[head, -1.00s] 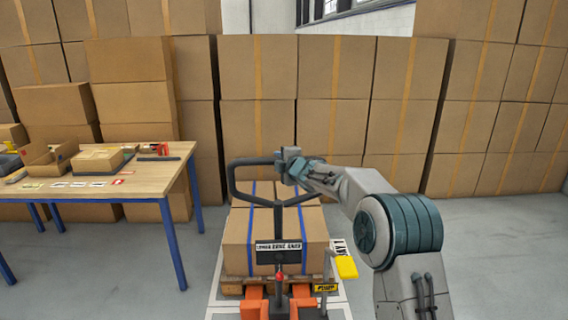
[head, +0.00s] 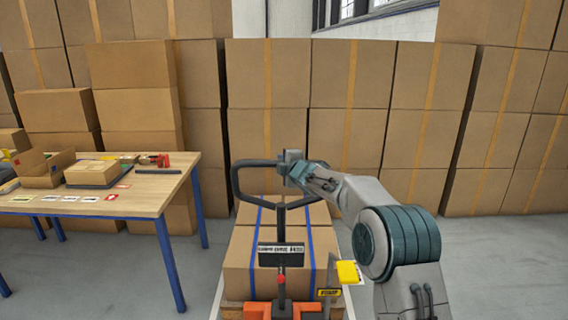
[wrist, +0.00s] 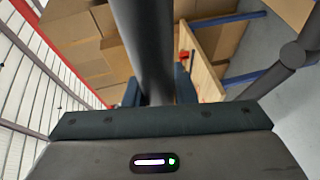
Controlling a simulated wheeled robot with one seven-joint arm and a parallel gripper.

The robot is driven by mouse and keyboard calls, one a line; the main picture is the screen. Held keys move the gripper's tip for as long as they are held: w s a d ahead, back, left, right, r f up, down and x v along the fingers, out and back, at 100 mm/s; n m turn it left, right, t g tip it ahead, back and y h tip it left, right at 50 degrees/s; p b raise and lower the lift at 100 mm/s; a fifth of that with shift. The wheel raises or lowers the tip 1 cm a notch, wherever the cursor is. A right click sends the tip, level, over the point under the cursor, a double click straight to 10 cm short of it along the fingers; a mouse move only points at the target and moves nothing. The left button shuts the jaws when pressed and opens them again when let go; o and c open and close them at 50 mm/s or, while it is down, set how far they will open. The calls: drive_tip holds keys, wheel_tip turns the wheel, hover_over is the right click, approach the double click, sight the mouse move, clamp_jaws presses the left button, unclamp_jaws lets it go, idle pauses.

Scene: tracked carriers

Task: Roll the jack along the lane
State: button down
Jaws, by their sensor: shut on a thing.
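The pallet jack (head: 281,285) stands in front of me, orange at its base with a dark grey loop handle (head: 236,185) and a label plate on its stem. It carries strapped cardboard boxes (head: 240,262) with blue bands on a wooden pallet. My gripper (head: 291,168) is shut on the top bar of the handle, right of its middle. In the wrist view the dark handle bar (wrist: 145,45) runs between the fingers. The lane shows only as a pale marked strip beside the pallet; most of it is hidden by the load.
A wooden table (head: 150,205) with blue legs stands at left, holding open boxes, cards and a red tool. Stacked cardboard boxes (head: 345,90) form a wall close behind the load. Grey floor (head: 480,270) is clear at right.

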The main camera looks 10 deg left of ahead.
drive_tip(key=shift+w+d+r, duration=0.15)
drive_tip(key=shift+d+r, duration=0.05)
drive_tip(key=c, duration=1.4)
unclamp_jaws()
drive_tip(key=shift+c, duration=0.2)
drive_tip(key=shift+o, duration=1.2)
drive_tip(key=shift+w+f, duration=0.2)
drive_tip(key=shift+w, duration=0.05)
drive_tip(key=b+v, duration=0.4)
drive_tip(key=v, duration=1)
drive_tip(key=shift+a+r, duration=0.1)
drive_tip(key=shift+a, duration=0.05)
